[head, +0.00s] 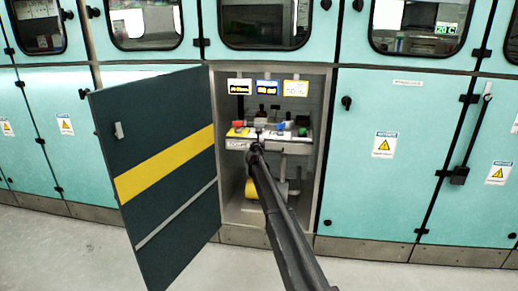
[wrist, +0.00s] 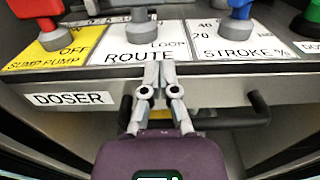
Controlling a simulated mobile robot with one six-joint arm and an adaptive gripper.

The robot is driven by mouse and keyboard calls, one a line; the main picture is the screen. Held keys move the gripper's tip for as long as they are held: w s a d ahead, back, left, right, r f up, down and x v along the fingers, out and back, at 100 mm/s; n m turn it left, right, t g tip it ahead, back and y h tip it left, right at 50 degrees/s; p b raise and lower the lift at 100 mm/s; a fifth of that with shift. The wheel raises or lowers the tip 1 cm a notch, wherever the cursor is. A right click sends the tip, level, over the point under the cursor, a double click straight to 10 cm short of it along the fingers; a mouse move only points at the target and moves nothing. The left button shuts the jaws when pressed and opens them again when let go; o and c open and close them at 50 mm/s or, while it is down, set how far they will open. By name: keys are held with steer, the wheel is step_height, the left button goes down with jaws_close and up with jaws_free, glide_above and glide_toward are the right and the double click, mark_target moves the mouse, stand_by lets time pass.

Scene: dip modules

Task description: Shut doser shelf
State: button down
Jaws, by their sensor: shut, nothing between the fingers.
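The doser shelf (wrist: 225,90) is a grey sliding panel with a "DOSER" label on its front edge, inside the open cabinet. Its top carries labels for sump pump, route and stroke, with a red, a grey and a blue knob. In the head view the shelf (head: 236,145) sits at mid-height in the cabinet. My gripper (wrist: 155,68) is shut and empty, with its fingertips at the shelf's front edge beside the "DOSER" label, under "ROUTE". I cannot tell whether they touch it. A black bar handle (wrist: 258,110) shows below the front edge, partly hidden by my gripper.
The dark cabinet door (head: 165,185) with a yellow stripe stands wide open at the left. Inside, below the shelf, is a yellow cylindrical part (head: 252,190). Teal cabinets (head: 385,190) flank the opening. The floor (head: 200,265) in front is clear.

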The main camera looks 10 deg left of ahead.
mark_target(263, 136)
steer(key=w, duration=0.5)
steer(key=shift+w, duration=0.25)
steer(key=shift+d, duration=0.1)
steer(key=shift+s, duration=0.7)
steer(key=s, duration=1.3)
steer(key=shift+s+a, duration=0.35)
steer(key=shift+d, duration=0.1)
